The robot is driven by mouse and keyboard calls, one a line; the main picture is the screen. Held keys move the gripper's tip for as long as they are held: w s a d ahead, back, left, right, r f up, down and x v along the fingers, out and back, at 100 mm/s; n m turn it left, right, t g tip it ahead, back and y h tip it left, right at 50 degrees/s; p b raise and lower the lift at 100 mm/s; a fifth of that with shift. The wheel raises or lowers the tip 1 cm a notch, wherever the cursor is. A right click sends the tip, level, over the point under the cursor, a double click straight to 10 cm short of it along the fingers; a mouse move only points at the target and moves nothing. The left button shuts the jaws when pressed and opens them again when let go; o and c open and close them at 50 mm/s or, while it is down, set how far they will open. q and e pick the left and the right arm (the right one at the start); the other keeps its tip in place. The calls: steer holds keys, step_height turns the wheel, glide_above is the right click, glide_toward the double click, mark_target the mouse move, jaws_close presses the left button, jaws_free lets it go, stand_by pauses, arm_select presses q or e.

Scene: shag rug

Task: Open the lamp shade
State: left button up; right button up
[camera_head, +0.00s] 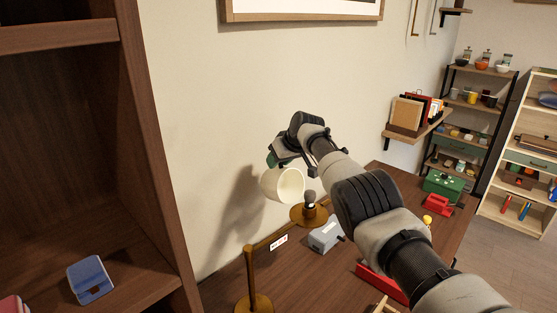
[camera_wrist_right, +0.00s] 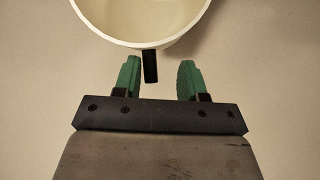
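The cream lamp shade (camera_head: 283,186) is tipped on its side, its open mouth facing the brass dish (camera_head: 310,214) and dark bulb socket (camera_head: 310,198) at lower right. The brass lamp stand (camera_head: 251,275) rises from the table in front. My right gripper (camera_head: 274,158) is at the upper left of the shade. In the right wrist view, the shade's rim (camera_wrist_right: 145,45) is above the green fingers. A short black handle (camera_wrist_right: 150,66) hangs between the open fingers (camera_wrist_right: 159,78), with gaps visible on both sides. My left gripper is not in view.
The wooden table (camera_head: 345,255) holds a grey box (camera_head: 324,237), a red toolbox (camera_head: 437,204) and a green case (camera_head: 444,186). A dark wooden cabinet (camera_head: 160,130) stands close on the left. The wall is behind the shade; a small shelf (camera_head: 418,129) juts out at right.

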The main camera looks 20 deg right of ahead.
steer(key=shift+f, duration=0.15)
steer(key=shift+s+d+r, duration=0.15)
steer(key=shift+d+r, duration=0.05)
steer(key=shift+r, duration=0.2)
steer(key=shift+p+v, duration=0.5)
steer(key=shift+v, duration=0.6)
steer(key=b+v, duration=0.2)
steer(key=v, duration=0.6)
steer(key=shift+a, duration=0.1)
steer(key=shift+f, duration=0.1)
